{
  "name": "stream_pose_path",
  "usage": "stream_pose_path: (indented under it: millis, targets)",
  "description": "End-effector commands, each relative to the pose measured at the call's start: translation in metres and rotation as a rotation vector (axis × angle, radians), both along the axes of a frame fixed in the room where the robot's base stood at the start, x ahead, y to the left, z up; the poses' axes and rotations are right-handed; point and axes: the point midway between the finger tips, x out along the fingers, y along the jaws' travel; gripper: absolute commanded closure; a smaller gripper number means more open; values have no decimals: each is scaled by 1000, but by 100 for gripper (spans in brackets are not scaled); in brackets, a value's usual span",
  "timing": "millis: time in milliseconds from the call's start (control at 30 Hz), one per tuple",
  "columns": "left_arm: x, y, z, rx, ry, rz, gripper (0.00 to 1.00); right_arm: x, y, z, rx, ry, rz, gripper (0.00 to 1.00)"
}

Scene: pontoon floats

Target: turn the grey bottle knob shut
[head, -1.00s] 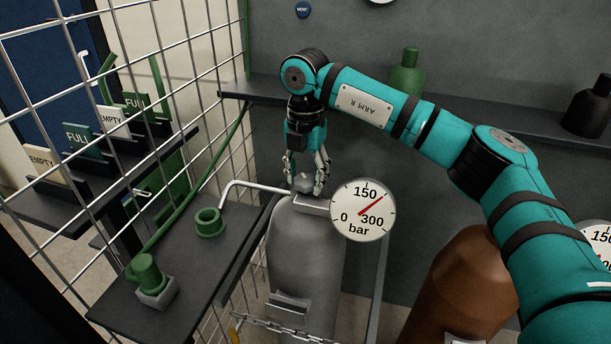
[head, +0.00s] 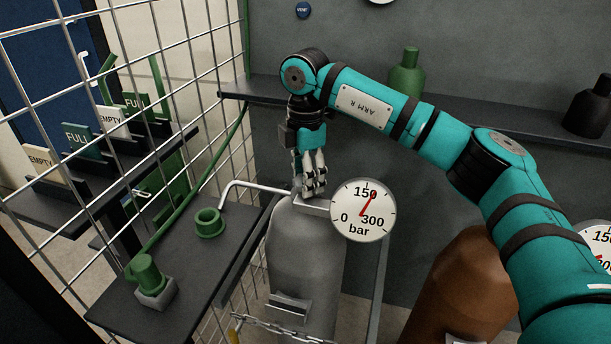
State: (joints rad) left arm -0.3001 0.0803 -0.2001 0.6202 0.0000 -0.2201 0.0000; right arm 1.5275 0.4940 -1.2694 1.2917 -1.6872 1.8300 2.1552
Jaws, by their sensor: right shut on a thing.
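The grey bottle (head: 305,255) stands upright in the middle of the head view, with a chain across its lower front. My right gripper (head: 308,190) points down at the bottle's top and is shut on the grey knob there. The fingers hide nearly all of the knob. A round white gauge (head: 363,210) marked 0, 150, 300 bar sits just right of the bottle's top. Its red needle points up and slightly right, a little past 150. My left gripper is not in view.
A brown bottle (head: 462,285) stands to the right, under my right arm. A dark shelf at left holds a green ring (head: 209,223) and a green capped fitting (head: 148,275). A wire mesh fence (head: 200,90) runs along the left. A green bottle (head: 407,72) stands on the back shelf.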

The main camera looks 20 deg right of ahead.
Motion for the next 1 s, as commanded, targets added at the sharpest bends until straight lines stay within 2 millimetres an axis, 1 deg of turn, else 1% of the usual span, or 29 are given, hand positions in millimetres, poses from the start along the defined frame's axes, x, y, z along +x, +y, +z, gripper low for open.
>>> stream_pose_path:
  millis: [33, 467, 500, 667, 700, 900, 1000]
  targets:
    - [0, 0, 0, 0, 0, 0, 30, 1, -1, 3, 0, -7, -9, 86]
    - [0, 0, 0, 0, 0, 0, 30, 2, -1, 3, 1, -8, -21, 86]
    - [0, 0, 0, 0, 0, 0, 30, 2, -1, 3, 1, -8, -21, 52]
    - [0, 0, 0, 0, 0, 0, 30, 1, -1, 2, 1, -6, -20, 31]
    - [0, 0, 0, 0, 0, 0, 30, 1, -1, 2, 1, -5, -19, 30]
    - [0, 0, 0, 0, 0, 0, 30, 0, 0, 1, 0, -2, -17, 30]
    - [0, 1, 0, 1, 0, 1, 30, 1, 0, 5, 1, -3, -17, 30]
